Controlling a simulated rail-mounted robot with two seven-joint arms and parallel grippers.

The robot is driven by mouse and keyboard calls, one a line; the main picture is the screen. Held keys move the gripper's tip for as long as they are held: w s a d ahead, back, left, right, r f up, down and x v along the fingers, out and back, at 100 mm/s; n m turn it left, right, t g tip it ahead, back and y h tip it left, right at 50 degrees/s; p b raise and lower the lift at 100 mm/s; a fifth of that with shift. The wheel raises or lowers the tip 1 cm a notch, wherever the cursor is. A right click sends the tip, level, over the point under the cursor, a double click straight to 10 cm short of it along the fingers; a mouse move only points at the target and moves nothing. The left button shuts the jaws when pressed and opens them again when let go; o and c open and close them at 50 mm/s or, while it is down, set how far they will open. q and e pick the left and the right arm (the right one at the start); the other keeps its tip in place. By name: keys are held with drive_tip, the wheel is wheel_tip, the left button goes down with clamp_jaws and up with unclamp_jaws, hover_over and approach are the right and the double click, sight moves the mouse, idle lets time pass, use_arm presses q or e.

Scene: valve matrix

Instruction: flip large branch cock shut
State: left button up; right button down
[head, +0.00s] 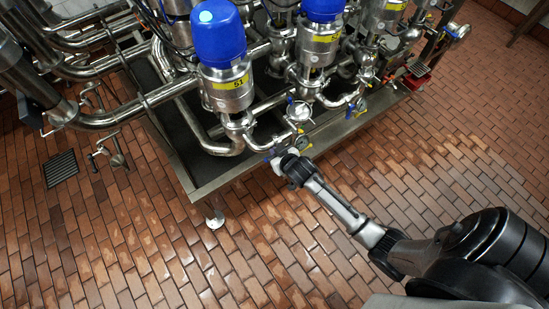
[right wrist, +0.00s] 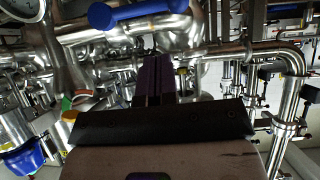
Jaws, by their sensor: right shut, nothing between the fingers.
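A blue lever handle (right wrist: 138,12) crosses the top of the right wrist view, in front of shiny steel pipework. It looks like the handle of a cock, but I cannot tell for sure that it is the large branch cock. My right gripper (right wrist: 153,78) is shut and empty, its dark fingers pointing toward the pipes just below the blue handle in that view. In the head view my right gripper (head: 275,160) is at the front edge of the valve skid, below the valve marked 51 (head: 231,92). Contact with the handle cannot be made out. My left gripper is not in view.
Blue-capped valves (head: 219,35) stand in rows on the skid. Round gauges (head: 299,111) and small yellow-handled fittings sit near my right gripper. The skid's metal rim (head: 235,178) runs below it.

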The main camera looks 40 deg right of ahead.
drive_tip(key=shift+w+f+b, duration=0.15)
drive_tip(key=shift+f+b, duration=0.1)
drive_tip(key=shift+f, duration=0.7)
drive_tip(key=shift+w+f+b, duration=0.15)
drive_tip(key=shift+f+b, duration=0.1)
drive_tip(key=shift+f, duration=0.7)
drive_tip(key=shift+f, duration=0.1)
